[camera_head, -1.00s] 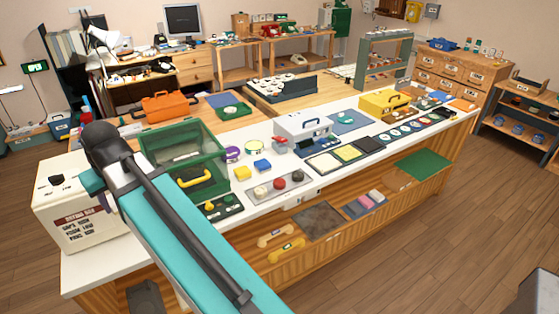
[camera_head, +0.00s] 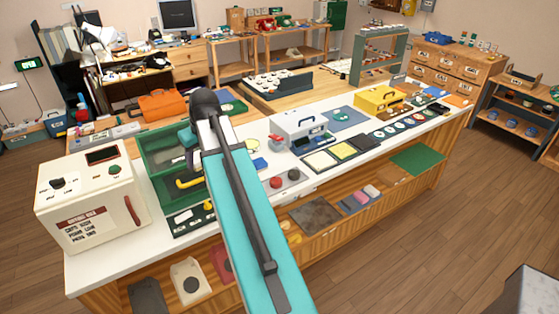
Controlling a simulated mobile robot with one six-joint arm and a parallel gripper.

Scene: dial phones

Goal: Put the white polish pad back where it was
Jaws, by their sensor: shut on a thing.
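I cannot single out the white polish pad for sure. A tray on the white counter (camera_head: 120,262) holds a red round piece (camera_head: 277,182) and a dark round piece (camera_head: 294,174); its left part is hidden behind my arm. A pale flat square (camera_head: 320,161) lies beside a yellow one (camera_head: 342,151) and a dark one farther right on the counter. My arm rises from the bottom and bends over the green case (camera_head: 160,143). My gripper does not show, nor does anything in it.
A cream box with a red handle (camera_head: 92,210) stands on the counter's left end. A white case (camera_head: 297,131) and a yellow case (camera_head: 378,100) stand farther right. Shelves under the counter hold phone parts.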

